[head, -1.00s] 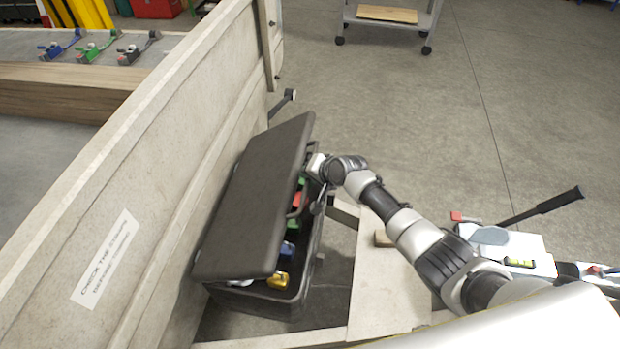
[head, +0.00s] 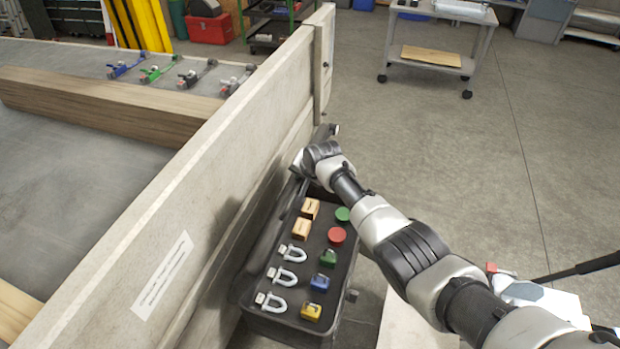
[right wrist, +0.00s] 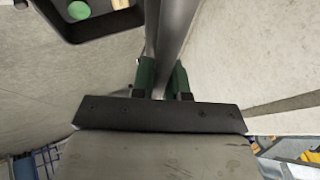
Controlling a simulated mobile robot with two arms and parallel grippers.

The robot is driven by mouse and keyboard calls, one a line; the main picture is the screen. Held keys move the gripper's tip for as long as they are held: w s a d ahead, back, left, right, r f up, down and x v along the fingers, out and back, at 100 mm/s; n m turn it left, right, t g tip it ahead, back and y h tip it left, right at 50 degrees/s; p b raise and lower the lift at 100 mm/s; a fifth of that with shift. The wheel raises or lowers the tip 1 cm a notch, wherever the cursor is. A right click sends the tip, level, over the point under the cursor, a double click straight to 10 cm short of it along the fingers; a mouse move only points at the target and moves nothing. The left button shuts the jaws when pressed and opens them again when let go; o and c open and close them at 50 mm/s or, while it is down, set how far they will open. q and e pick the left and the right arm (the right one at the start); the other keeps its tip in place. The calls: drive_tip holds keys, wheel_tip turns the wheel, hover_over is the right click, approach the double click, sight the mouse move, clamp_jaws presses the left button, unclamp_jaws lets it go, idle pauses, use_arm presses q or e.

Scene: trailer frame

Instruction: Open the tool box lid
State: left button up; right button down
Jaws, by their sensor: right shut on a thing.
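The dark tool box (head: 278,326) stands against the trailer side panel in the head view. Its lid (head: 268,232) is swung up and shows as a narrow dark strip close to the panel, so the inside is uncovered. My right gripper (head: 299,163) is at the far end of the lid. In the right wrist view, the green fingertips of my right gripper (right wrist: 162,77) are shut on the lid's grey edge (right wrist: 172,35). The box (right wrist: 112,28) also shows at the upper left there. My left gripper is in no view.
The box holds shackles (head: 287,276), padlocks (head: 320,283), wooden blocks (head: 302,229) and round red and green pieces (head: 337,235). The trailer side panel (head: 215,190) borders it on the left. A grey cart (head: 430,70) stands on the open floor behind.

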idle(0.3)
drive_tip(key=c, duration=1.1)
unclamp_jaws()
drive_tip(key=shift+c, duration=0.2)
drive_tip(key=shift+s+r+p, duration=0.15)
drive_tip(key=shift+r+p, duration=0.15)
drive_tip(key=shift+r, duration=0.05)
drive_tip(key=p+v, duration=0.1)
drive_tip(key=v, duration=0.9)
drive_tip(key=shift+d+f, duration=0.1)
drive_tip(key=shift+f, duration=0.05)
